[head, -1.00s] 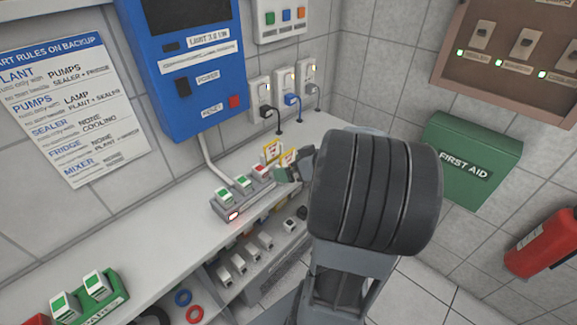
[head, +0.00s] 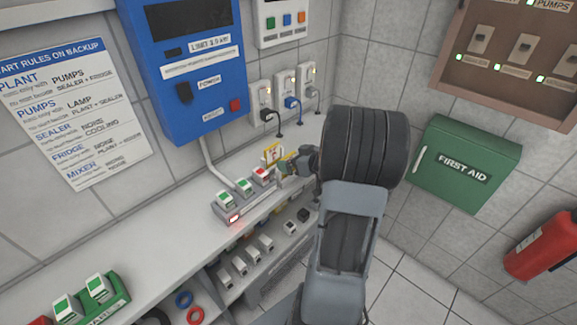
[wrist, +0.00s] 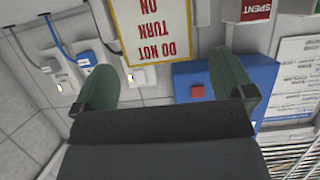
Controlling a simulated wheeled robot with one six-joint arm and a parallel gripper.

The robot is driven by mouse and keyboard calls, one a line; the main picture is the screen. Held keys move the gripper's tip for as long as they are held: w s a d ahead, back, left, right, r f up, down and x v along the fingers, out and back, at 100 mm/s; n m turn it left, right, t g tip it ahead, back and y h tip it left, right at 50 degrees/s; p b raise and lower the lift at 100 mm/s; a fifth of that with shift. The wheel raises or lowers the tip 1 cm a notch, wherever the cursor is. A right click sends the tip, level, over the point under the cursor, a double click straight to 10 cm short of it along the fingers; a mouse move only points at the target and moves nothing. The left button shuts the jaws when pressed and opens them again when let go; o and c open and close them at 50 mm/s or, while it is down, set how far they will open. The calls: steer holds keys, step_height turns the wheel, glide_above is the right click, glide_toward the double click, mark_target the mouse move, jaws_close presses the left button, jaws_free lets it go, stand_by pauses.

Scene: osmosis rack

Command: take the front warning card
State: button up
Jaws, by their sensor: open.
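A warning card (head: 272,153) with a yellow edge stands at the far end of the grey cartridge rack on the counter. A second yellow-edged patch (head: 285,164) beside it, towards me, is mostly covered by my gripper (head: 293,164). In the wrist view, a white card (wrist: 150,30) with a yellow border and red "DO NOT TURN ON" lettering appears upside down. It lies ahead, between the two green fingers of my gripper (wrist: 163,62). The fingers are open and apart from it in the picture. Any card behind it is hidden there.
The grey rack (head: 226,213) holds several white cartridges with green or red tops. A blue control panel (head: 190,110) and sockets (head: 262,98) are on the wall behind. A green first aid box (head: 468,165) hangs right.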

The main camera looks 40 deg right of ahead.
mark_target(289, 156)
steer(key=shift+p+x, duration=0.9)
steer(key=shift+x, duration=1.55)
steer(key=shift+r, duration=0.1)
steer(key=shift+d, duration=0.1)
steer(key=c, duration=0.9)
